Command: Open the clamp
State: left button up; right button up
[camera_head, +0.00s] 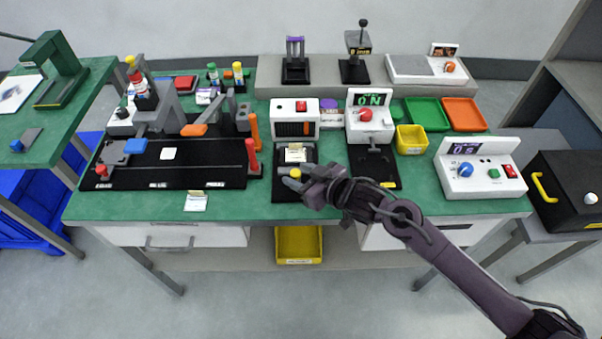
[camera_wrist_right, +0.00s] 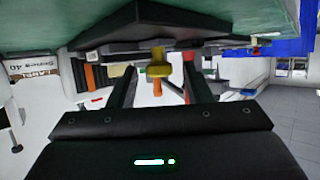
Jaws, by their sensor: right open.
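A small yellow knob (camera_head: 295,173) shows at the front of a black fixture (camera_head: 280,190) that bears a pale square piece (camera_head: 295,153); it looks like the clamp's handle. My right gripper (camera_head: 300,180) is open right at this knob, coming in from the right. The gripper hides part of the fixture's front. My left gripper is not in view.
Behind the fixture stands a white box with a red switch (camera_head: 295,120). To the right are a white device with a green display (camera_head: 369,117) and a yellow bin (camera_head: 411,140). A black board with levers (camera_head: 200,178) lies left.

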grip_shut()
jog(key=shift+s+p, duration=0.95)
jog(key=shift+s, duration=1.05)
jog(key=shift+f, duration=0.1)
grip_release()
